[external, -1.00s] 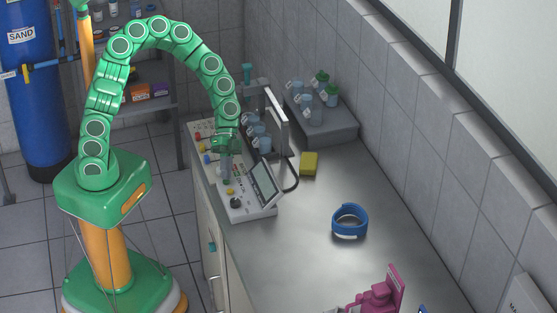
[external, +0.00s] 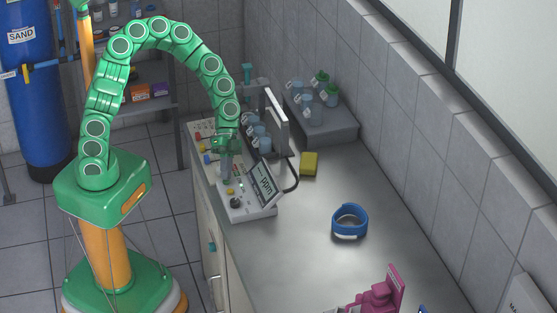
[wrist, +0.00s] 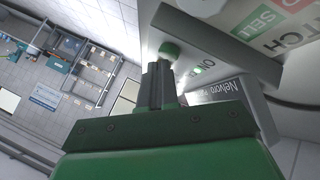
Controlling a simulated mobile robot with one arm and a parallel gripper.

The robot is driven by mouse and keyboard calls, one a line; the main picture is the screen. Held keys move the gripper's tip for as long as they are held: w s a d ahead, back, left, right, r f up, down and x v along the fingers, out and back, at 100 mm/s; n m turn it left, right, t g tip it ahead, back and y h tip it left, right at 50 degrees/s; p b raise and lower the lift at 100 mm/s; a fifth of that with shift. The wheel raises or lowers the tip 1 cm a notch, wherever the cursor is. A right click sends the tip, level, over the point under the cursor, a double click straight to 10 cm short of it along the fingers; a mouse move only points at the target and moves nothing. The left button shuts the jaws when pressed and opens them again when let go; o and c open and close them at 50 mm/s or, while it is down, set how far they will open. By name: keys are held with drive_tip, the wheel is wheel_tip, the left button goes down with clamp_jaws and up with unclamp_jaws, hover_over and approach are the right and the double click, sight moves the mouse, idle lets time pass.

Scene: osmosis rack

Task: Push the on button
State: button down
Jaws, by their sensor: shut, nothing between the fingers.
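The white control panel (external: 255,210) lies along the left edge of the bench. Its tilted screen (external: 265,184) is lit and reads "ppm". In the wrist view, a green round button (wrist: 168,50) stands out from the panel beside an "ON" label (wrist: 186,57). A small green light (wrist: 197,70) glows near the label. My gripper (wrist: 158,76) is shut and empty, its fingertips right at the button; I cannot tell whether they still touch it. In the external view my gripper (external: 226,170) points down at the panel and hides the button.
A yellow sponge (external: 309,163), a blue tape ring (external: 349,221) and a pink device (external: 378,294) sit on the bench.

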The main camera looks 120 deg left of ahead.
drive_tip(key=shift+r, duration=0.55)
drive_tip(key=shift+r, duration=0.15)
wheel_tip(320, 180, up, 6)
drive_tip(key=shift+f, duration=0.15)
idle(0.5)
idle(2.9)
